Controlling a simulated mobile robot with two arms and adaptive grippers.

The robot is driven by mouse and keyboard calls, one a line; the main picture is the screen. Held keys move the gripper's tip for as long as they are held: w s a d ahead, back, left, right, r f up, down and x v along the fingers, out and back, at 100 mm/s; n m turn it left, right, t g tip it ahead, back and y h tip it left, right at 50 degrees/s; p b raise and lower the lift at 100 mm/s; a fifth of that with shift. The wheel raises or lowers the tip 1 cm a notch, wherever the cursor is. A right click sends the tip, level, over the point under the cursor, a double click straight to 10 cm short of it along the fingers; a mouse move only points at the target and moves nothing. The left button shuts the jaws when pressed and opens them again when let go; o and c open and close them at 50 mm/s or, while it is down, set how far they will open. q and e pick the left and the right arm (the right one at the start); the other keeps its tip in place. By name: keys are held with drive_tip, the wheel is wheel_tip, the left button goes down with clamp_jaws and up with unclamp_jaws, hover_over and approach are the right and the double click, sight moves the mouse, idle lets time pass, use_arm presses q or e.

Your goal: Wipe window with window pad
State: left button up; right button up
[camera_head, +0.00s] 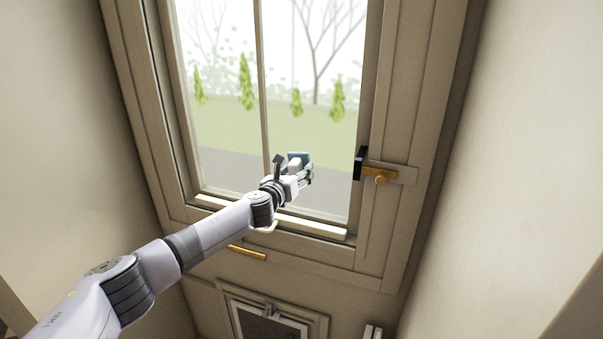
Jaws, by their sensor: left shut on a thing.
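The window (320,130) fills the middle of the head view, with a beige frame and a thin upright bar dividing the glass. My left arm reaches up from the lower left to the lower part of the glass. My left gripper (299,172) is shut on a small bluish pad (298,156), which shows at the fingertips in front of the lower pane, right of the bar. I cannot tell whether the pad touches the glass. The gripper hides part of the pad.
A brass latch (380,173) with a black block sticks out of the frame at the right. A brass handle (247,252) sits below the sill. A small framed flap (270,322) is at the bottom. Plain walls close in on both sides.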

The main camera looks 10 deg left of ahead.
use_arm(q)
drive_tip(key=shift+w+a, duration=0.2)
drive_tip(key=shift+a, duration=0.95)
drive_tip(key=shift+f+p+v, duration=0.2)
drive_tip(key=shift+p+v, duration=0.4)
drive_tip(key=shift+v, duration=0.85)
drive_tip(key=shift+f+p+v, duration=0.15)
drive_tip(key=shift+p+v, duration=0.4)
drive_tip(key=shift+v, duration=0.9)
drive_tip(key=shift+s+d, duration=0.1)
drive_tip(key=shift+s, duration=0.1)
